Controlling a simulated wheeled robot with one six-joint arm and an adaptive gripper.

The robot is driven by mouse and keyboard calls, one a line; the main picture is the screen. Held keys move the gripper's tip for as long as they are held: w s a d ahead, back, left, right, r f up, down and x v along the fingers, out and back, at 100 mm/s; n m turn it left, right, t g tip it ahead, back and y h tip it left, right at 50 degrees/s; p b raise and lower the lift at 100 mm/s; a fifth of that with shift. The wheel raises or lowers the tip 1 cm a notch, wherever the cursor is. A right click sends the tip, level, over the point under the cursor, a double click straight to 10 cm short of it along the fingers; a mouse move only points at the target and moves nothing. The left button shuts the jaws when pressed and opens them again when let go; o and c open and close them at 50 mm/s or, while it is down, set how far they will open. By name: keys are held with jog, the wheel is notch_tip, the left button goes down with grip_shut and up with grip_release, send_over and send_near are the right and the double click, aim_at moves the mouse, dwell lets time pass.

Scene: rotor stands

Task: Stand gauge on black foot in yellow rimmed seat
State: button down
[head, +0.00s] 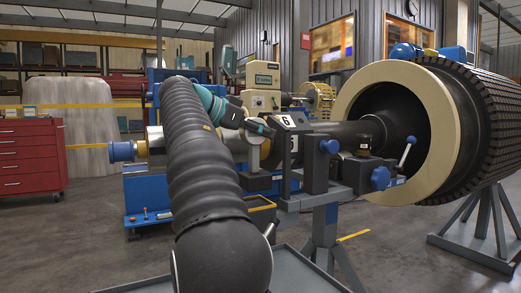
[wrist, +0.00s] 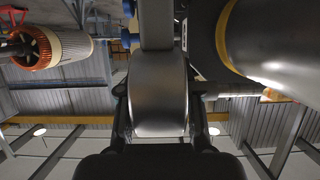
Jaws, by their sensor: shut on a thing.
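My gripper (head: 262,128) is at the end of my dark ribbed arm, in the middle of the head view, just left of a black number 6 plate. In the wrist view my gripper (wrist: 158,125) is shut on a smooth grey rounded body, which I take to be the gauge (wrist: 158,90). A narrower grey part runs from it to the top of that picture. In the head view the held gauge is small and partly hidden by my gripper. A yellow-rimmed seat (head: 262,208) shows low behind my arm, mostly hidden.
A grey stand with blue knobs (head: 380,178) is right of my gripper, under a long dark shaft. A large cream-ringed cylinder (head: 440,120) fills the right. A red drawer cabinet (head: 30,158) stands at the left.

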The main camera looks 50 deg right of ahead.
jog(key=shift+w+f, duration=0.2)
jog(key=shift+f, duration=0.15)
jog(key=shift+f+b, duration=0.8)
jog(key=shift+f, duration=1.1)
jog(key=c, duration=0.8)
grip_release()
jog(key=shift+r, duration=0.25)
jog(key=p+v, duration=0.2)
jog(key=v, duration=1)
jog(key=shift+s+a+f, duration=0.1)
